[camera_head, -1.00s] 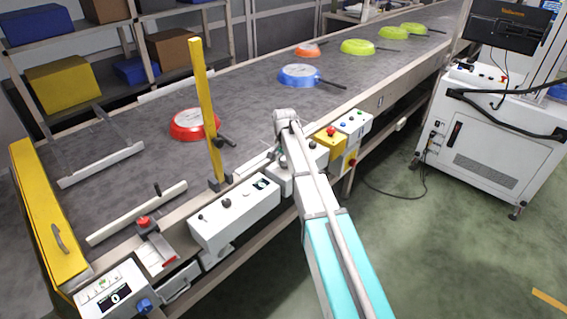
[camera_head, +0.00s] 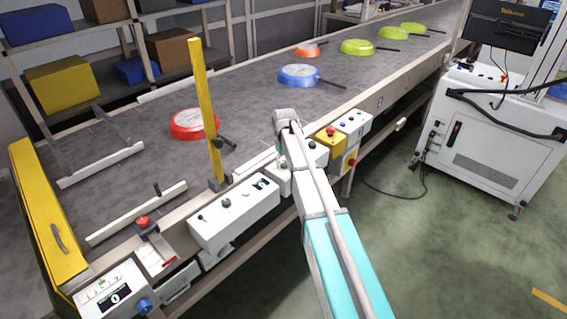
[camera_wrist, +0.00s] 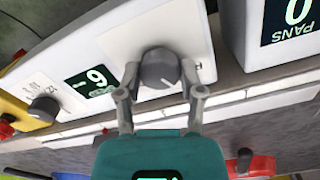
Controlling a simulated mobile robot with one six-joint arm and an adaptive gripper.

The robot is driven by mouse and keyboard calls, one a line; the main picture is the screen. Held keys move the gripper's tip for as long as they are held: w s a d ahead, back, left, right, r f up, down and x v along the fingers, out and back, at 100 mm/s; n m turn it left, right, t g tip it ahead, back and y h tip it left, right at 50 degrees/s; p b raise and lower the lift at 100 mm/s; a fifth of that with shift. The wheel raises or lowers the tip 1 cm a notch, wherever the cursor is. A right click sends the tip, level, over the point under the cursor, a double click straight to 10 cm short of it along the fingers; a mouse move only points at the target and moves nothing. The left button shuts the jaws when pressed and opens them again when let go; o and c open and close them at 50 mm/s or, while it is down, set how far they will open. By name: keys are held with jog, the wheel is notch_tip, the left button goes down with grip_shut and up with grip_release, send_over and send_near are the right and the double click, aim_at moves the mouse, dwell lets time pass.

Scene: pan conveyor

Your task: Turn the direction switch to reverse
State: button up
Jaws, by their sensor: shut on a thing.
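My gripper (camera_wrist: 162,85) shows in the wrist view with its two fingers closed around a round grey knob (camera_wrist: 159,66). The knob stands on the face of a white control box (camera_wrist: 150,30). A small dark display (camera_wrist: 91,82) is beside the knob. I cannot read a label that names this knob as the direction switch. In the head view my arm reaches over the control boxes along the conveyor's near edge, and my gripper and the held knob are hidden there.
The conveyor belt (camera_head: 250,100) carries a red pan (camera_head: 195,124), a blue pan (camera_head: 299,75), an orange pan (camera_head: 307,50) and several green pans. A yellow post (camera_head: 206,110) stands left of my arm. A yellow box with a red button (camera_head: 331,131) is close on the right.

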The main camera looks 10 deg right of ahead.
jog(key=n, duration=0.3)
jog(key=shift+s+n, duration=0.15)
jog(key=shift+n, duration=0.15)
dwell(0.4)
jog(key=o, duration=1.2)
